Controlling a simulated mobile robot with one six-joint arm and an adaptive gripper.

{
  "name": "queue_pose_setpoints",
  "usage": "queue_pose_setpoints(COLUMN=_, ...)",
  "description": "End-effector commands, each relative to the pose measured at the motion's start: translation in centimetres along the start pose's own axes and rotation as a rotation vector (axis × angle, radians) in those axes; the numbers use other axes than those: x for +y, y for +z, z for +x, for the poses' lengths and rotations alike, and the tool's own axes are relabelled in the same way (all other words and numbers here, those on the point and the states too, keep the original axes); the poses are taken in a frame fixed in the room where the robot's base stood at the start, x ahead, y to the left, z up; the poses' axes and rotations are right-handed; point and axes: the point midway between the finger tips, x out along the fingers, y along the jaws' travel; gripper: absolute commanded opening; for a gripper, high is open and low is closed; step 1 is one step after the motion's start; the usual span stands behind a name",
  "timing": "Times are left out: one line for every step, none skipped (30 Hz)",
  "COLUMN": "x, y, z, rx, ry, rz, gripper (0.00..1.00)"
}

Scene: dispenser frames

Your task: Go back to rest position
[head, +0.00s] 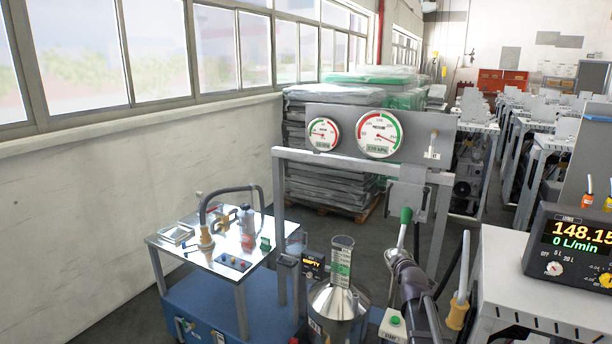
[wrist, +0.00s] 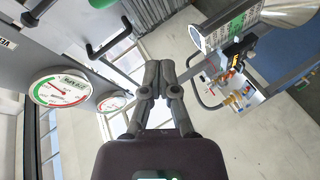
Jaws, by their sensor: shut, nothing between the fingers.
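My gripper (wrist: 159,68) is in the middle of the wrist view, its two dark fingers brought together at the tips. Nothing shows between them. In the head view my gripper (head: 402,262) is the dark shape right of the steel vessel, below a lever with a green knob (head: 406,215). I cannot tell from this view how far apart the two are. The green knob (wrist: 102,4) also shows at the top of the wrist view, apart from the fingers.
A steel vessel (head: 338,312) with a clear graduated tube (head: 341,262) stands left of my gripper. A gauge panel (head: 345,122) with two dials stands behind. A cart (head: 200,257) with fittings is at left. A white cabinet with a digital meter (head: 575,245) is at right.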

Motion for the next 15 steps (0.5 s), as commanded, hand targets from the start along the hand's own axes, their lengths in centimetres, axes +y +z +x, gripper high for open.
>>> queue_pose_setpoints(x=-2.1, y=0.0, z=-0.9, rx=-0.015, ry=-0.061, rz=0.05, gripper=0.0)
queue_pose_setpoints(x=-3.1, y=0.0, z=-1.2, rx=-0.026, ry=-0.098, rz=0.082, gripper=0.0)
queue_pose_setpoints(x=-4.6, y=0.0, z=-1.8, rx=-0.045, ry=-0.147, rz=0.124, gripper=0.0)
queue_pose_setpoints(x=-5.6, y=-0.1, z=-2.2, rx=-0.059, ry=-0.182, rz=0.156, gripper=0.0)
queue_pose_setpoints(x=-6.6, y=-0.1, z=-2.7, rx=-0.076, ry=-0.217, rz=0.188, gripper=0.0)
queue_pose_setpoints(x=-8.0, y=0.0, z=-3.4, rx=-0.102, ry=-0.263, rz=0.229, gripper=0.0)
queue_pose_setpoints(x=-9.0, y=0.1, z=-3.9, rx=-0.123, ry=-0.296, rz=0.26, gripper=0.0)
queue_pose_setpoints(x=-9.9, y=0.1, z=-4.4, rx=-0.145, ry=-0.328, rz=0.29, gripper=0.0)
queue_pose_setpoints(x=-11.2, y=0.2, z=-5.2, rx=-0.177, ry=-0.371, rz=0.33, gripper=0.0)
queue_pose_setpoints(x=-12.2, y=0.3, z=-5.8, rx=-0.203, ry=-0.401, rz=0.36, gripper=0.0)
queue_pose_setpoints(x=-13.1, y=0.4, z=-6.5, rx=-0.23, ry=-0.43, rz=0.389, gripper=0.0)
queue_pose_setpoints(x=-14.3, y=0.6, z=-7.4, rx=-0.269, ry=-0.469, rz=0.428, gripper=0.0)
queue_pose_setpoints(x=-15.2, y=0.7, z=-8.1, rx=-0.299, ry=-0.496, rz=0.457, gripper=0.0)
queue_pose_setpoints(x=-16.1, y=0.8, z=-8.8, rx=-0.331, ry=-0.522, rz=0.483, gripper=0.0)
queue_pose_setpoints(x=-17.2, y=0.9, z=-9.8, rx=-0.376, ry=-0.555, rz=0.519, gripper=0.0)
